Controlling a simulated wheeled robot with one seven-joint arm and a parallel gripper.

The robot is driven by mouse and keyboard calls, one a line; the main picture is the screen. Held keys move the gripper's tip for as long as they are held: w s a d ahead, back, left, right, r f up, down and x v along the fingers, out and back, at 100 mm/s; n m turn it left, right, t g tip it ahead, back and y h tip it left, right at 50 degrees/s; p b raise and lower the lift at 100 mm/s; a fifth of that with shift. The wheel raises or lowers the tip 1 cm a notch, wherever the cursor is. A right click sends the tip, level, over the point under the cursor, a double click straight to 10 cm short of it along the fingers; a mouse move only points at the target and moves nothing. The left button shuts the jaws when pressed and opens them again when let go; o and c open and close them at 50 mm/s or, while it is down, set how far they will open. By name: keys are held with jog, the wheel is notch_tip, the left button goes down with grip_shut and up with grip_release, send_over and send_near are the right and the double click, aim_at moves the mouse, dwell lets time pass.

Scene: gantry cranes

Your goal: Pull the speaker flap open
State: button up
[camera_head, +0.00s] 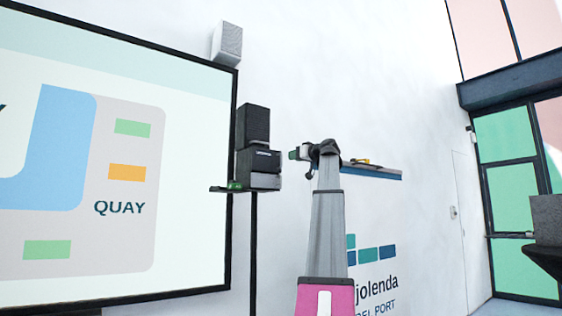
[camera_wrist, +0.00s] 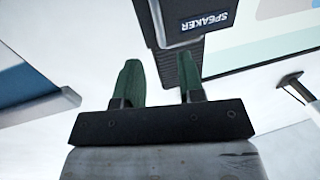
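The speaker is a stack of dark boxes in the head view, beside the big screen's right edge. Its lower box carries a small label and looks like the speaker flap (camera_head: 259,160). In the wrist view the dark panel labelled SPEAKER (camera_wrist: 208,20) shows upside down at the top, and it looks closed. My gripper (camera_head: 297,153) is to the right of the speaker in the head view, apart from it. In the wrist view its two green fingers (camera_wrist: 160,82) are spread with nothing between them. Their tips lie just below the panel in the picture.
The speaker stands on a small shelf (camera_head: 232,189) with a green item (camera_head: 235,185) on it. A large screen (camera_head: 80,160) is at left. A wall ledge (camera_head: 375,171) with a yellow item (camera_head: 362,161) lies behind my arm. A white wall speaker (camera_head: 227,44) hangs above.

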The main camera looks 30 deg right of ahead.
aim_at(267, 160)
jog(key=x, duration=0.8)
jog(key=shift+w, duration=0.25)
grip_shut()
